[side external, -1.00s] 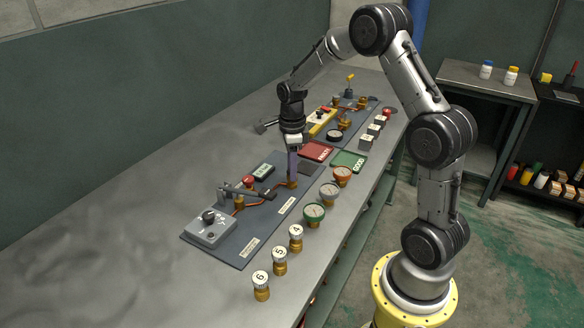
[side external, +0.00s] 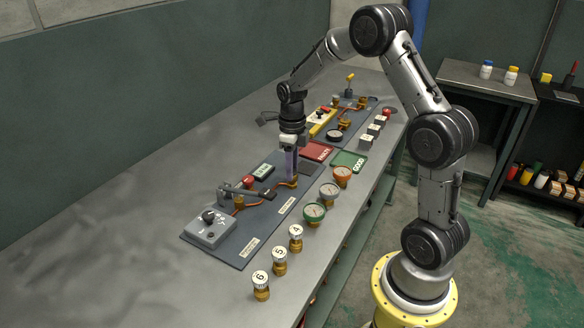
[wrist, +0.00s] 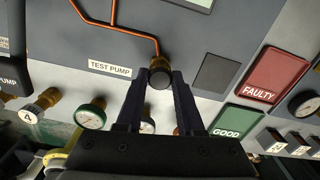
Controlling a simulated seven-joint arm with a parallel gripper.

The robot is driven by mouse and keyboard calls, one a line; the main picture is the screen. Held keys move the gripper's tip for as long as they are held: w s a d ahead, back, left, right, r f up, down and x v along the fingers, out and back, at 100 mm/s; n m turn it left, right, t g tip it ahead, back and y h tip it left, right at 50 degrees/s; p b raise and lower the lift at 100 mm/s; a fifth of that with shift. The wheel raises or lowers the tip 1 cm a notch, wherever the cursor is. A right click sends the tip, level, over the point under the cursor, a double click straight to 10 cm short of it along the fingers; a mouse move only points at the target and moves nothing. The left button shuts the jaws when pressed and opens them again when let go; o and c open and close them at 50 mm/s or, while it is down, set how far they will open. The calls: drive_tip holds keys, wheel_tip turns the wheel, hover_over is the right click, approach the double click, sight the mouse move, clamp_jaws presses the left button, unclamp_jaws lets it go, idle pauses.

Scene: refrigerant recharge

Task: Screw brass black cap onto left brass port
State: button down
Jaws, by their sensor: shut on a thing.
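My gripper (side external: 291,170) points down over the near panel, with its fingertips right at the left brass port (side external: 292,183) at the end of a copper line. In the wrist view the fingers (wrist: 160,82) are shut around a small dark cap (wrist: 160,81). The brass port (wrist: 159,62) shows just behind the cap. The cap looks in line with the port and touching it; how far it is threaded on cannot be told. In the side view the cap is hidden by the fingers.
A red FAULTY pad (side external: 317,150) and a green GOOD pad (side external: 348,161) lie beyond the panel. A green gauge (side external: 314,212), a grey gauge (side external: 329,190) and an orange gauge (side external: 342,174) stand along the bench's front edge, with numbered brass fittings (side external: 279,260). The bench's left is clear.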

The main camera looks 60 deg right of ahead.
drive_tip(key=shift+f, duration=0.2)
drive_tip(key=shift+c, duration=0.6)
unclamp_jaws()
drive_tip(key=shift+r, duration=0.1)
drive_tip(key=shift+r, duration=0.1)
drive_tip(key=shift+r, duration=3.45)
